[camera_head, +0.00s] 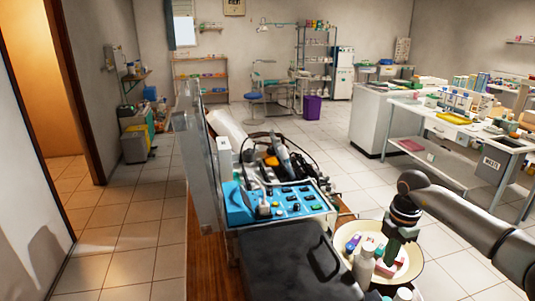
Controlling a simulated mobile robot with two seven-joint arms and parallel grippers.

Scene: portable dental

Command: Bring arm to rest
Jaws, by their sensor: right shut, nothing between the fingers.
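My right arm comes in from the right edge, bent at a dark wrist. My right gripper (388,262) points down, shut and empty, over a round cream tray (415,275) at the bottom right. Its fingertips are among or just above the small items there; I cannot tell whether they touch. A white bottle (364,262) stands just left of the gripper. A pink and white box (399,262) lies beside it on the tray. My left gripper is not in view.
A portable dental unit with a blue control panel (290,203) and a black case (295,262) stand left of the tray. A white workbench (455,135) with a waste bin is at the right. A purple bin (312,108) stands farther back. The tiled floor between is clear.

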